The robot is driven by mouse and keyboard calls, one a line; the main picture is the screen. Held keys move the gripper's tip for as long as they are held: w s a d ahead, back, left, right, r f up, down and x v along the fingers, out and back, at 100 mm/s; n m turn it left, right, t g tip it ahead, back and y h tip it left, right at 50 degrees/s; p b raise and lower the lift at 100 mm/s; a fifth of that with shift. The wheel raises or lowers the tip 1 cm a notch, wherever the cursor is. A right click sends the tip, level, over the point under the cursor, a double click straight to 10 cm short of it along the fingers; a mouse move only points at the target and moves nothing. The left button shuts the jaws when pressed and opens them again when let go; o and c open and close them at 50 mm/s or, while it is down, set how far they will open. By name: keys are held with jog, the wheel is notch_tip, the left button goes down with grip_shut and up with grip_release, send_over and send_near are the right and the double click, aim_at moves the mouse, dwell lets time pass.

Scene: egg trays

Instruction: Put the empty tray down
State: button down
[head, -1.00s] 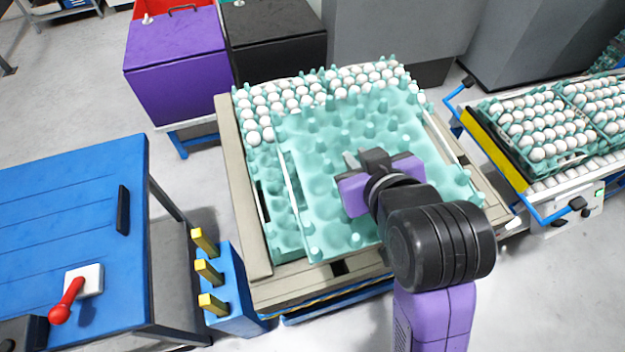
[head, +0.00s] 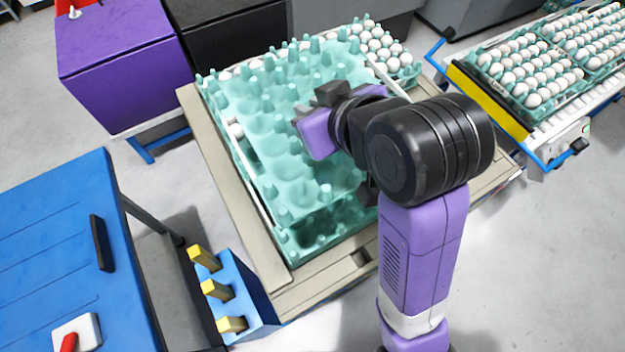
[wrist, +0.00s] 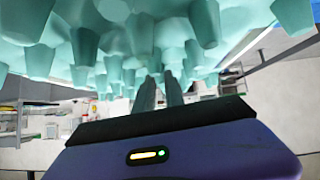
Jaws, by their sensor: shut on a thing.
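The empty tray (head: 268,125) is a teal egg tray with raised knobs. My gripper (head: 318,100) is shut on it and holds it above the egg trays on the pallet. In the wrist view the tray's underside (wrist: 120,40) fills the top, and my gripper's fingers (wrist: 160,92) reach up into its knobs. Below the tray, another teal tray (head: 335,225) shows at the front, with empty cups in its visible part. White eggs (head: 375,45) show behind the held tray. My arm hides the right side, and I cannot tell whether the held tray touches anything below.
The stack stands on a beige pallet (head: 225,180). A purple bin (head: 125,60) and a black bin stand behind it. A blue table (head: 50,230) and a blue box with yellow posts (head: 218,290) are at left. A conveyor with egg trays (head: 535,85) is at right.

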jog(key=shift+f, duration=0.15)
jog(key=shift+f+b, duration=0.1)
jog(key=shift+b, duration=0.3)
notch_tip(320, 180, down, 19)
jog(key=shift+s+f+b, duration=0.15)
jog(key=shift+f+b, duration=0.05)
jog(key=shift+b, duration=0.55)
jog(key=c, duration=1.4)
grip_release()
jog(key=v, duration=1.2)
